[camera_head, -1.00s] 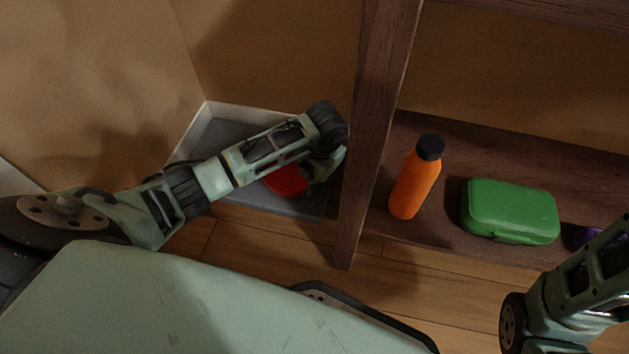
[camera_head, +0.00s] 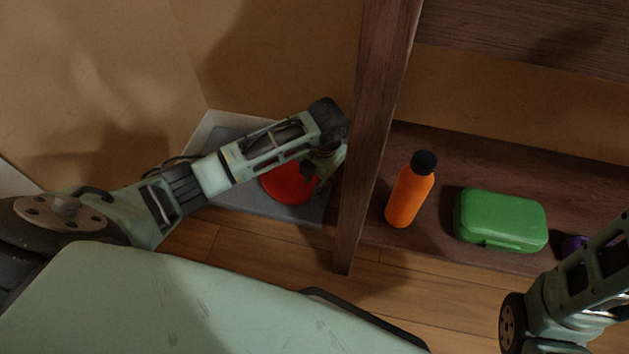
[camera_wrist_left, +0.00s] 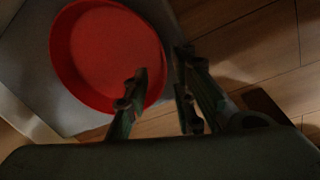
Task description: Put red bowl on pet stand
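The red bowl (camera_head: 285,184) sits on a flat grey stand (camera_head: 238,199) with a pale rim, left of the wooden post. The left wrist view shows the round bowl (camera_wrist_left: 100,50) from above, apparently empty, on the grey surface (camera_wrist_left: 30,60). My left gripper (camera_head: 326,176) is at the bowl's right side, partly hidden by its own wrist. In the left wrist view its fingers (camera_wrist_left: 162,85) are apart, one over the bowl's inside and one outside the rim. Contact with the rim cannot be told. My right forearm shows at the lower right; its gripper is out of view.
The dark wooden post (camera_head: 370,130) stands close to my left wrist. On the low shelf (camera_head: 470,163) to its right are an orange bottle (camera_head: 407,198), a green case (camera_head: 500,220) and a purple thing (camera_head: 574,245). Walls close in behind and left of the stand.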

